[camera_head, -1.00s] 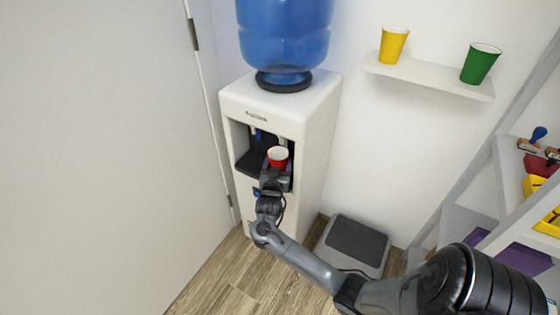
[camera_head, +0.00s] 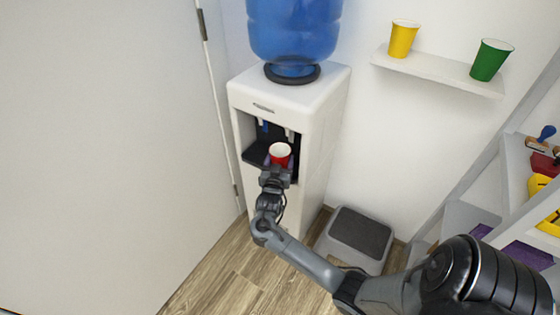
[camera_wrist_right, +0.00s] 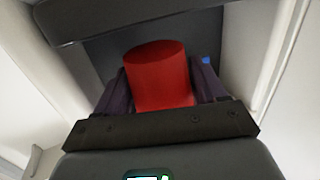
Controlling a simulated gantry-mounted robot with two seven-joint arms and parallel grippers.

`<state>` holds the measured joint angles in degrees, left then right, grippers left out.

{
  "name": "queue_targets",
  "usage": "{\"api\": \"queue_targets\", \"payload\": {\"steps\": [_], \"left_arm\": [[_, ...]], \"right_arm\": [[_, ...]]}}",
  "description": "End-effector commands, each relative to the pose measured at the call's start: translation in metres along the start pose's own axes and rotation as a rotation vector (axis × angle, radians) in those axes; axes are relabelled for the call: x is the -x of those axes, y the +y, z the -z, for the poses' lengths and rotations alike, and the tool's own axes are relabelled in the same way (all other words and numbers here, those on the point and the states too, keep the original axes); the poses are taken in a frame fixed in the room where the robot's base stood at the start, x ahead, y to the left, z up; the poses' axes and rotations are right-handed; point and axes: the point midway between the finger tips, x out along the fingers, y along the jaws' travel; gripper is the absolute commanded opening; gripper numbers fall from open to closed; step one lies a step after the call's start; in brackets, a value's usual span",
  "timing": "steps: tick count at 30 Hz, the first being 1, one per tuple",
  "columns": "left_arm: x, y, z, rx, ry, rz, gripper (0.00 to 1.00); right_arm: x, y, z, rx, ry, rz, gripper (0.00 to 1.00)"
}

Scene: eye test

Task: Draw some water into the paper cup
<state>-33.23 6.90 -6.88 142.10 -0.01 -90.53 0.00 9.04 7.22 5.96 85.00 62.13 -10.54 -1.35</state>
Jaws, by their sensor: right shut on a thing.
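A red paper cup (camera_head: 280,154) with a white inside is held upright at the opening of the white water dispenser (camera_head: 318,130). My right gripper (camera_head: 276,168) is shut on it from the front. In the right wrist view the red cup (camera_wrist_right: 160,75) sits between the two dark fingers of my right gripper (camera_wrist_right: 160,88). The blue tap (camera_head: 265,126) and a pale tap (camera_head: 290,134) are above and behind the cup in the recess. Whether there is water in the cup cannot be told. My left gripper is not in view.
A blue water bottle (camera_head: 294,30) stands on top of the dispenser. A yellow cup (camera_head: 403,40) and a green cup (camera_head: 490,62) stand on a wall shelf (camera_head: 436,70). A grey step stool (camera_head: 357,236) is on the floor right of the dispenser. A shelf unit (camera_head: 505,170) stands at the right.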

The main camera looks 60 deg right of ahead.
Motion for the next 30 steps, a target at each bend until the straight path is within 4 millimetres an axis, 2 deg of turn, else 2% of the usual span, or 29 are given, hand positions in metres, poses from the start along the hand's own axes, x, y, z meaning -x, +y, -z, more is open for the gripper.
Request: {"api": "queue_targets", "payload": {"steps": [14,30], "left_arm": [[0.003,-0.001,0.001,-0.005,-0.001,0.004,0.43],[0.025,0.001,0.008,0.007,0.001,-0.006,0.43]], "right_arm": [[0.004,-0.002,0.001,-0.001,-0.001,0.001,0.42],[0.057,-0.024,-0.002,-0.001,-0.003,0.001,0.42]]}}
